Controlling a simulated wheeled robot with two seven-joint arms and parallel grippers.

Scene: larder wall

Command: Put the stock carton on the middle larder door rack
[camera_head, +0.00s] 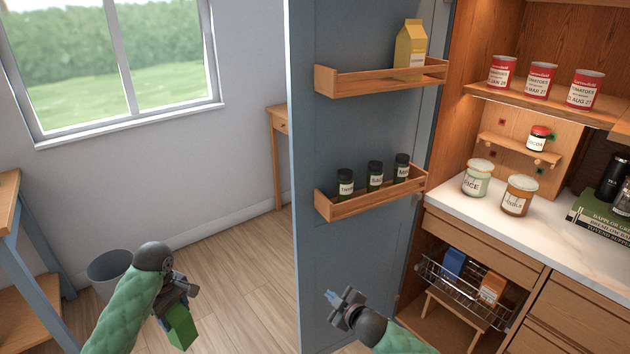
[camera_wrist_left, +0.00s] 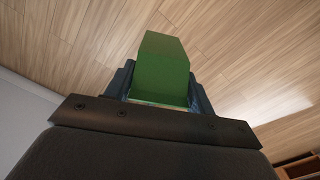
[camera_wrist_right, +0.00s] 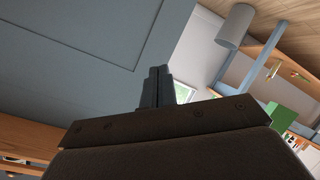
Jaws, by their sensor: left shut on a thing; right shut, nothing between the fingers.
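A green carton (camera_head: 180,332) is held low over the floor at the lower left in the head view. My left gripper (camera_head: 180,304) is shut on it. The carton (camera_wrist_left: 163,68) also shows between the fingers in the left wrist view; its label is not readable. My right gripper (camera_head: 342,300) is shut and empty, in front of the lower part of the blue larder door (camera_head: 345,145). The door carries an upper wooden rack (camera_head: 350,84) with a yellow carton (camera_head: 410,48) at its right end, and a lower rack (camera_head: 350,208) with three dark jars (camera_head: 375,176).
The larder at right holds tomato cans (camera_head: 538,80), a cocoa jar (camera_head: 538,138), two counter jars (camera_head: 478,178) and a wire basket (camera_head: 465,290). A grey bin (camera_head: 106,270) and a side table (camera_head: 10,222) stand at left. Open floor lies between bin and door.

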